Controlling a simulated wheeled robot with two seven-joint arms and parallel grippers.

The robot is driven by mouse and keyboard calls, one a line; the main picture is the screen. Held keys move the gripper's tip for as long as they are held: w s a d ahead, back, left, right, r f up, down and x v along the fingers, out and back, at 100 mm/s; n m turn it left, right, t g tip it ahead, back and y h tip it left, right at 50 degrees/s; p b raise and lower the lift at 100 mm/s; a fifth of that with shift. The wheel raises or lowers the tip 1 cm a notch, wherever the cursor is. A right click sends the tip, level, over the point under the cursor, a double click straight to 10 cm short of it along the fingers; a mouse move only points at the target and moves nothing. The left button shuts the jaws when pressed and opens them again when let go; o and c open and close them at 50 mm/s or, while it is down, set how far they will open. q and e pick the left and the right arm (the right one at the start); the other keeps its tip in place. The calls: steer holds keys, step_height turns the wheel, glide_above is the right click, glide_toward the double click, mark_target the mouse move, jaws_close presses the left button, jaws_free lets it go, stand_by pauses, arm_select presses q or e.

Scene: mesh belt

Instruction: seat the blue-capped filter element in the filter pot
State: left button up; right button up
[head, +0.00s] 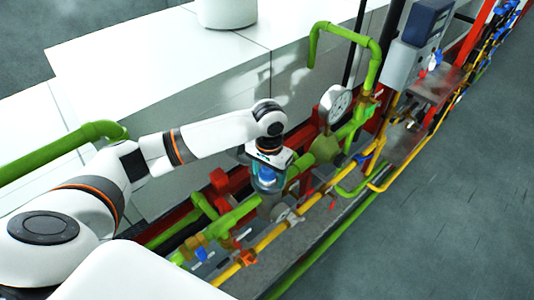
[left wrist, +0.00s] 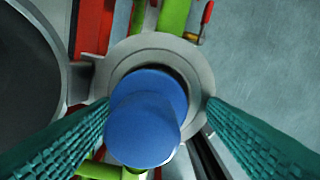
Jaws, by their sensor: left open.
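The blue-capped filter element (left wrist: 145,125) shows in the left wrist view as two overlapping blue discs, seen from above. It stands over or in the round grey mouth of the filter pot (left wrist: 196,62), with a dark gap along the cap's upper right edge. How deep it sits is hidden. My left gripper (head: 267,186) is above the pot in the head view, pointing down. The blue cap (head: 266,176) shows partly between the fingers. My right gripper is not visible.
Green pipes (head: 236,217) and a yellow pipe (head: 272,237) run beside the pot. A round gauge (head: 335,103) and a tall green pipe loop (head: 345,36) stand beyond it. A grey control box (head: 410,50) is further back. The floor at right is clear.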

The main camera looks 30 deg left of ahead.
arm_select(q)
steer(key=r+b, duration=0.1)
steer(key=r, duration=0.2)
steer(key=r+b, duration=0.1)
steer(key=r, duration=0.3)
steer(key=r+b, duration=0.1)
steer(key=r, duration=0.3)
steer(key=shift+w+a, duration=0.15)
steer(key=shift+a, duration=0.1)
steer(key=shift+r, duration=0.8)
steer(key=shift+d+f, duration=0.1)
steer(key=shift+f, duration=0.05)
